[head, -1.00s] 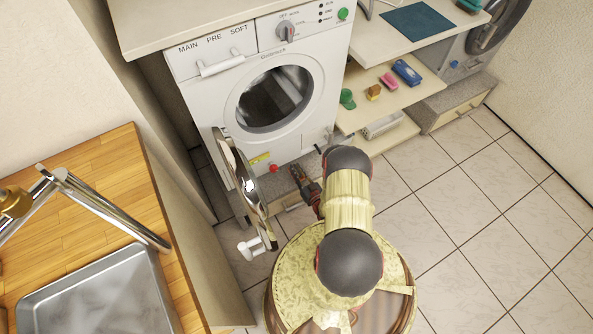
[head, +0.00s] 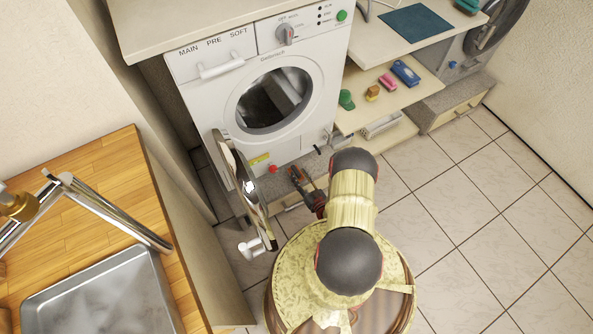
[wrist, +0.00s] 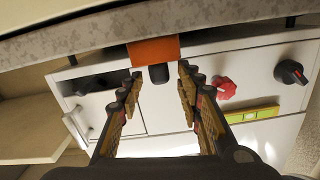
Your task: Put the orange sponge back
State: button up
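A plain orange block (wrist: 153,50), which looks like the orange sponge, shows in the wrist view against the grey stone-like ledge (wrist: 60,42), just beyond my fingertips. A dark stub shows beside it. I cannot make the block out in the head view. My gripper (wrist: 160,80) is open and empty, its two fingers apart with the block ahead of the gap, not clasped. In the head view my gripper (head: 295,174) is low at the foot of the washing machine (head: 268,95).
The open round washer door (head: 243,180) stands left of my gripper. A red knob (head: 272,169) is close by. The shelf (head: 400,99) at right holds a green item (head: 346,99), an orange-brown block (head: 373,92), a pink one (head: 387,81) and a blue one (head: 405,73). Tiled floor at right is clear.

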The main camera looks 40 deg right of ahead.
jog(key=p+v, duration=0.1)
jog(key=v, duration=0.7)
jog(key=shift+p, duration=0.35)
jog(key=shift+s, duration=0.1)
